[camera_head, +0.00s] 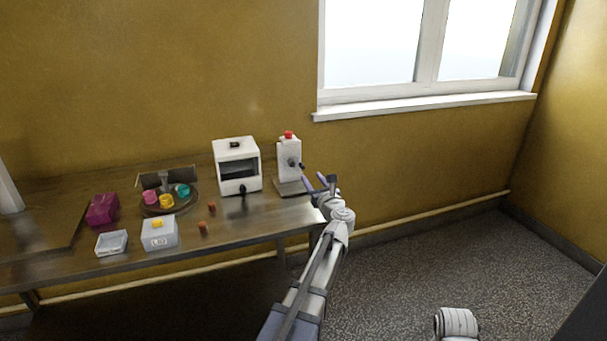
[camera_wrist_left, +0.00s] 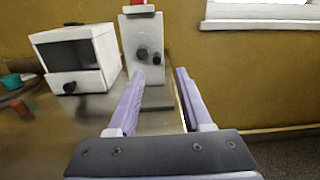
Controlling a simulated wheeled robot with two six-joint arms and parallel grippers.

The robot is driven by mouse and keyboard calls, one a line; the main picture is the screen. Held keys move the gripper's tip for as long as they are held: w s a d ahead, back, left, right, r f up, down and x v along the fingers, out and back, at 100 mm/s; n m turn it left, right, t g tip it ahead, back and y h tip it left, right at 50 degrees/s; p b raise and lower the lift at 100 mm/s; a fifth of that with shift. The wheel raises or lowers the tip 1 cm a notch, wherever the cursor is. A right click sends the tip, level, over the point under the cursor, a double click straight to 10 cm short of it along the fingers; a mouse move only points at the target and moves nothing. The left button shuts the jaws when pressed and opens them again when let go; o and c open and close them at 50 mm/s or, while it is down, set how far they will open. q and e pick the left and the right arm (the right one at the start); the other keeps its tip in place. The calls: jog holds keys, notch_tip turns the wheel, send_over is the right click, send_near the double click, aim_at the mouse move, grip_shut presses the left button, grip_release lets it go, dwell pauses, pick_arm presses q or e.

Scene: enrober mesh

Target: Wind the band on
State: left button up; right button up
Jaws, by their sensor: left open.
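A white machine with an opening and a dark knob, the enrober (camera_head: 237,167), stands at the back of the metal table; it also shows in the left wrist view (camera_wrist_left: 84,55). Right of it stands a narrow white unit (camera_head: 289,158) with a red top and a dark crank or knob on its face; it also shows in the left wrist view (camera_wrist_left: 143,35). My left gripper (camera_head: 319,183) is open and empty, just right of and in front of this unit. Its lilac fingers (camera_wrist_left: 160,90) point at the unit's lower part. A band cannot be made out. My right gripper is not seen.
On the table (camera_head: 265,222) are a turntable (camera_head: 183,204) with coloured cups, a magenta box (camera_head: 102,210), a white box (camera_head: 159,233), a clear tray (camera_head: 111,243) and small brown pieces (camera_head: 203,228). A window sill (camera_head: 420,106) is above right. The floor at right is mostly free.

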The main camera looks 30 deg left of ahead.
aim_at(303, 168)
pick_arm(q)
jog(key=shift+s+a+f, duration=0.1)
jog(key=shift+a, duration=0.15)
jog(key=shift+x, duration=3.9)
jog(key=shift+c, duration=0.2)
grip_shut()
